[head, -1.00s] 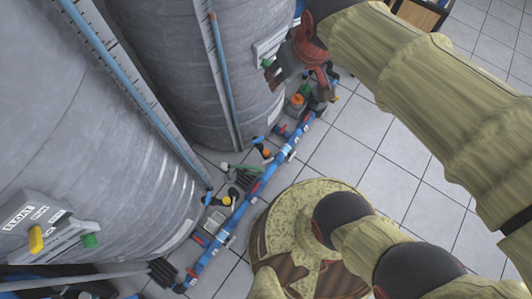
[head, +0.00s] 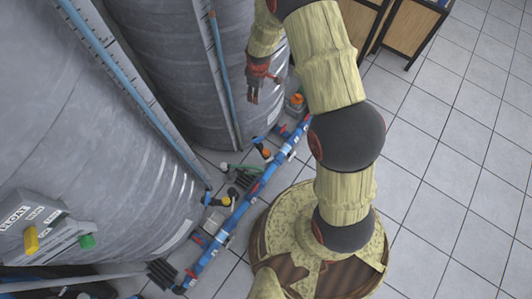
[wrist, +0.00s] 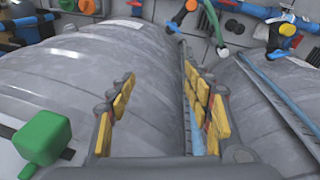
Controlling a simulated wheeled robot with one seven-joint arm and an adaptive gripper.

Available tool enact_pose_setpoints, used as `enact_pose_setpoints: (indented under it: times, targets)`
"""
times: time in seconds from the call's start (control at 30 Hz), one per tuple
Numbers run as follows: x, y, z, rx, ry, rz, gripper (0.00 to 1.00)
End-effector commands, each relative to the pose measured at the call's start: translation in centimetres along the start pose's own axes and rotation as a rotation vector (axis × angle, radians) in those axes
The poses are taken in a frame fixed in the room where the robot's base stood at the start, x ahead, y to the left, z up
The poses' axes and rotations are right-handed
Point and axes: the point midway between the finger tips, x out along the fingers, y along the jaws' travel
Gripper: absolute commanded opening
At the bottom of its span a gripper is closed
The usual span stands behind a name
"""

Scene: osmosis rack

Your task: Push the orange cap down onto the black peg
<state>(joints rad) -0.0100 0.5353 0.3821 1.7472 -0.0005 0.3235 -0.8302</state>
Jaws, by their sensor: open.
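An orange cap (head: 297,99) sits on a grey fitting on the floor, beside the base of the right tank. A smaller orange piece (head: 266,152) sits on a dark fitting nearer along the blue pipe. I cannot make out the black peg for certain. My gripper (head: 256,87) hangs in front of the right tank, left of the orange cap and apart from it. Its fingers (wrist: 158,78) are open with nothing between them.
Two large grey tanks (head: 180,70) stand on the left. A blue pipe (head: 245,203) with several valves runs along their feet. Wooden cabinets (head: 410,30) stand at the back. Tiled floor on the right is clear.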

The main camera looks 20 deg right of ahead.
Motion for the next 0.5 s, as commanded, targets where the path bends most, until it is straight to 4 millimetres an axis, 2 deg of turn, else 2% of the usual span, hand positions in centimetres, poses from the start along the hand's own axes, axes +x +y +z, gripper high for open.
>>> enact_pose_setpoints:
  times: [0.03, 0.17, 0.2, 0.3, 0.4, 0.5]
  targets:
    - [3.5, -0.7, 0.6, -0.032, -0.016, -0.018, 0.51]
    - [11.4, -2.4, 2.1, -0.123, -0.039, -0.048, 0.51]
    - [13.8, -3.1, 2.7, -0.152, -0.046, -0.059, 0.51]
    - [19.4, -5.1, 4.4, -0.220, -0.059, -0.081, 0.51]
    - [24.1, -7.1, 6.3, -0.279, -0.069, -0.101, 0.51]
    - [27.6, -8.9, 7.9, -0.326, -0.076, -0.117, 0.51]
